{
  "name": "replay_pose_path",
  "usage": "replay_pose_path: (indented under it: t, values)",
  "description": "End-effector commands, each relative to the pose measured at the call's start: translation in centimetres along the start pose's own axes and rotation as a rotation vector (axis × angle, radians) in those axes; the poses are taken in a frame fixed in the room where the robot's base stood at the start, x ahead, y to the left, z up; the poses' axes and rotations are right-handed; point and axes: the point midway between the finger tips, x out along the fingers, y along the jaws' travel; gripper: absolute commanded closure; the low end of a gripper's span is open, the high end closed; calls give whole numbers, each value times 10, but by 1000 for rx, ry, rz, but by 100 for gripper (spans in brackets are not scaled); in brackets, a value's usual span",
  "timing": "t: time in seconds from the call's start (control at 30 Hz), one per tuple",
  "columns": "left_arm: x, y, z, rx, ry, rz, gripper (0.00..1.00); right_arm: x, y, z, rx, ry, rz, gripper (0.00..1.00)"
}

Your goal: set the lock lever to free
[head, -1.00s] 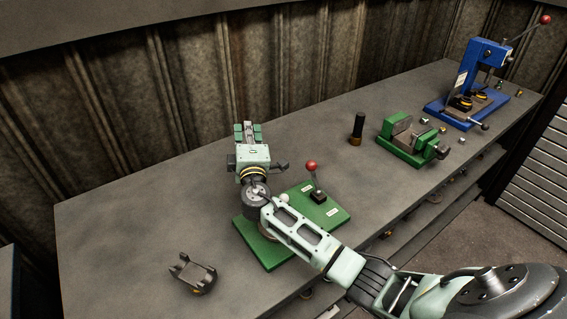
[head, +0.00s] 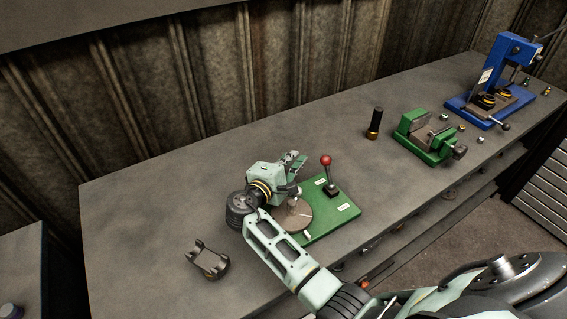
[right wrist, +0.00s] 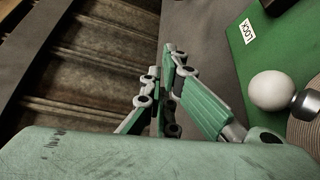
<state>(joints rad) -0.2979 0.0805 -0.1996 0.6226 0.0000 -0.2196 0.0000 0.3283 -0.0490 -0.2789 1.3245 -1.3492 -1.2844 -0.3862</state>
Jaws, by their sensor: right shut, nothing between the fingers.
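The lock lever, with a red ball knob (head: 326,160), stands on a black base on the green plate (head: 318,225). It leans slightly to the left in the head view. Two white labels lie on the plate near it; the one reading LOCK (right wrist: 248,32) is legible in the right wrist view. My right gripper (head: 296,162) is shut and empty, above the plate's far left part, left of the red knob and apart from it. Its fingers also show in the right wrist view (right wrist: 170,62). My left gripper is out of view.
A round disc (head: 296,217) lies on the plate under my right gripper; a white ball knob (right wrist: 270,90) is close beside the fingers. A dark cradle (head: 207,262) lies to the left. A dark cylinder (head: 375,122), green vise (head: 425,140) and blue press (head: 497,85) stand right.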

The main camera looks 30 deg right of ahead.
Motion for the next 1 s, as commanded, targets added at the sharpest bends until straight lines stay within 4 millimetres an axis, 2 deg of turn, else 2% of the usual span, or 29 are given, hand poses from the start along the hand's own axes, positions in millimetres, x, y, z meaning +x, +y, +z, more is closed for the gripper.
replay_pose_path:
  t: [0.1,0.2,0.4,0.83,1.0]
  values:
    - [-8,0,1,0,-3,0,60,25,3,1,-2,-1,1,100]
    - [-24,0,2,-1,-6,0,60,14,4,19,0,3,-1,100]
    - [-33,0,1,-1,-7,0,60,8,2,35,1,3,0,100]
    - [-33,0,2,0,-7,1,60,8,0,37,2,3,1,100]
    - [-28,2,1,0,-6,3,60,15,-1,42,20,1,12,100]
